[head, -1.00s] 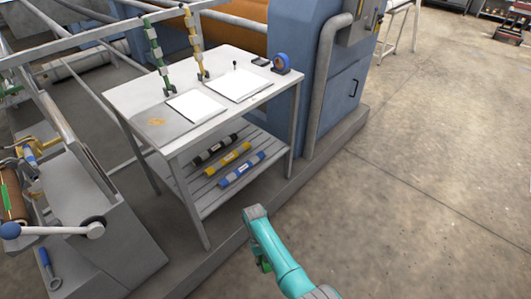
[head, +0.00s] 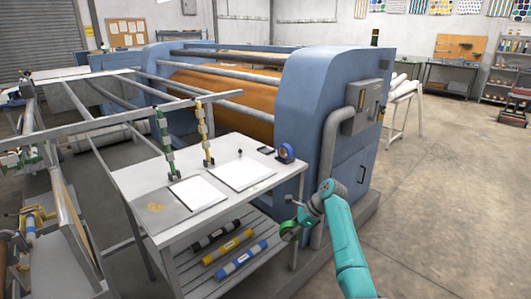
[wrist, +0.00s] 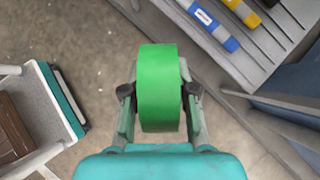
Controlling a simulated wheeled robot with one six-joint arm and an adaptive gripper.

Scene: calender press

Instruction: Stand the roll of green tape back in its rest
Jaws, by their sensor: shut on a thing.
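The roll of green tape (wrist: 158,88) is held between the two fingers of my gripper (wrist: 159,91), one finger on each side. In the head view the green tape (head: 289,231) hangs in the air in front of the white table's right front corner, below the tabletop level, with my gripper (head: 295,222) around it. A roll of blue tape (head: 285,153) stands upright in a small dark holder at the table's far right corner. I cannot make out which holder is the green tape's rest.
The white table (head: 222,215) carries white sheets, a small dark flat object (head: 265,150) and a small upright pin. Its lower shelf holds black, yellow and blue rolls (head: 241,258). The blue press (head: 328,90) stands behind. Open floor (head: 440,220) lies at right.

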